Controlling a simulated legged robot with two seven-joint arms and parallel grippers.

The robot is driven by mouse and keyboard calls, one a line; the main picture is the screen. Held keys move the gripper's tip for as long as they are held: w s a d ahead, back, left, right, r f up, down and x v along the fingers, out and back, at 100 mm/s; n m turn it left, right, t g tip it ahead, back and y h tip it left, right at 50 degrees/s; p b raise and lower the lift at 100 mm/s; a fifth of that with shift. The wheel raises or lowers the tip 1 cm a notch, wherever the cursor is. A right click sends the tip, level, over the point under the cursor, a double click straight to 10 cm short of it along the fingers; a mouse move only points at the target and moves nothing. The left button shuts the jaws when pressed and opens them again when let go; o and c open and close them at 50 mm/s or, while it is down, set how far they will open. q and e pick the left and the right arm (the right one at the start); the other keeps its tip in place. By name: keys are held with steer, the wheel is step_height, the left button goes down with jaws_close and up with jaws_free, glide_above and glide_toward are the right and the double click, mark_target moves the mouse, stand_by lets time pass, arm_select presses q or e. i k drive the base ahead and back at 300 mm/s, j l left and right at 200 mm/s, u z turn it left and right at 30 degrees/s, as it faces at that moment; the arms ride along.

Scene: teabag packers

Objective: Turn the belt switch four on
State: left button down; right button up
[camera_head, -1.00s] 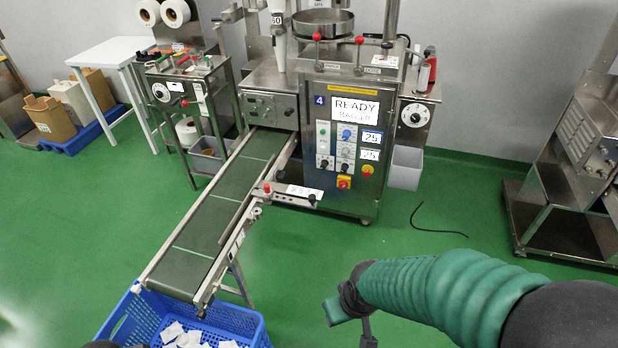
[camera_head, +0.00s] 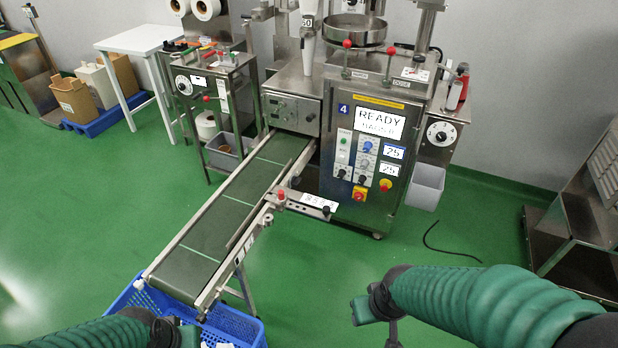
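The packing machine (camera_head: 410,165) stands beyond my arms with a blue number 4 plate (camera_head: 343,108) and a lit screen (camera_head: 380,121) reading READY. Its front panel has a green button (camera_head: 344,141), a blue knob (camera_head: 367,147) and black knobs (camera_head: 342,174). The labels are too small to read, so I cannot tell which is the belt switch. The conveyor belt (camera_head: 212,221) slopes from the machine toward me. My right gripper (camera_head: 375,312) is apart from the panel at lower right. My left gripper (camera_head: 183,336) is at the bottom edge, partly cut off. The opening of either is unclear.
A blue crate (camera_head: 240,322) stands under the belt's near end, close to my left arm. A white table (camera_head: 147,39) and a side machine (camera_head: 218,95) are at the back left. A metal frame (camera_head: 580,215) stands at right. Green floor is open before the machine.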

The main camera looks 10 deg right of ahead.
mark_target(295, 180)
steer(key=i+l+z, duration=0.1)
steer(key=i+l, duration=0.25)
steer(key=i+l+u, duration=0.15)
steer(key=i+l, duration=0.15)
steer(key=i+l+u, duration=0.3)
steer(key=i+l, duration=0.2)
steer(key=l, duration=0.2)
steer(key=i+l+u, duration=0.15)
steer(key=l, duration=0.25)
steer(key=i+l+u, duration=0.2)
steer(key=i+l, duration=0.15)
